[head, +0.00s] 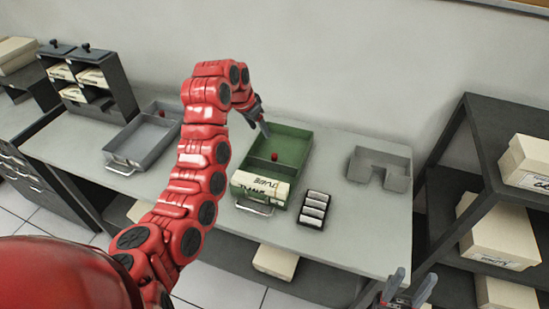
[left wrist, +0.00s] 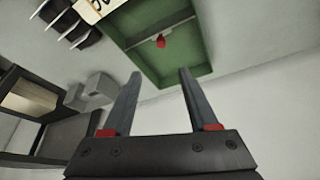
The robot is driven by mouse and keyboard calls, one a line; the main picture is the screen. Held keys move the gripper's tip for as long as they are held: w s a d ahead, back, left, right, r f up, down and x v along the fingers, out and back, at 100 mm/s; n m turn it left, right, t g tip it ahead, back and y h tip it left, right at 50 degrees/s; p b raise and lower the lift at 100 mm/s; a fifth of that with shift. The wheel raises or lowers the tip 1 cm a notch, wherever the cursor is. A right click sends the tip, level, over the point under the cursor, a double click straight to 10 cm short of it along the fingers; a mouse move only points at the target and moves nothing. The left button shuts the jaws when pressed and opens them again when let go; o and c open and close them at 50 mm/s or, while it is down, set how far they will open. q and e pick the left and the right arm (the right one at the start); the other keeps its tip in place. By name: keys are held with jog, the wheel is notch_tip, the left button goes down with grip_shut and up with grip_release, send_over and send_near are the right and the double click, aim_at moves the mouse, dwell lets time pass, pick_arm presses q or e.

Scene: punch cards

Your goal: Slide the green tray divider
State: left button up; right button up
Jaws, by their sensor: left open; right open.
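The green tray (head: 300,140) lies on the grey table, with a cream card with black lettering (head: 259,187) and a metal handle at its front. A thin divider crosses the tray and bears a red knob (head: 274,157). In the left wrist view, the divider (left wrist: 178,27) and red knob (left wrist: 161,41) show inside the green tray (left wrist: 185,70). My left gripper (head: 261,126) is open and empty, above the tray's back left part, behind the knob and apart from it. Its open fingers (left wrist: 159,75) point toward the knob. My right gripper (head: 408,287) is open at the bottom right, away from the tray.
A black block with several white keys (head: 313,209) lies right of the tray. A grey notched holder (head: 365,162) stands further right. A grey tray (head: 127,143) with a red knob lies left. A dark shelf (head: 470,150) with boxes stands at right. Table between block and holder is clear.

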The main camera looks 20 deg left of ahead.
pick_arm(q)
jog(key=b, duration=0.2)
send_near(274, 155)
jog(key=p+x, duration=0.2)
jog(key=x, duration=0.4)
jog(key=shift+w+d+f, duration=0.1)
jog(key=shift+x, duration=1.2)
grip_shut()
dwell(0.6)
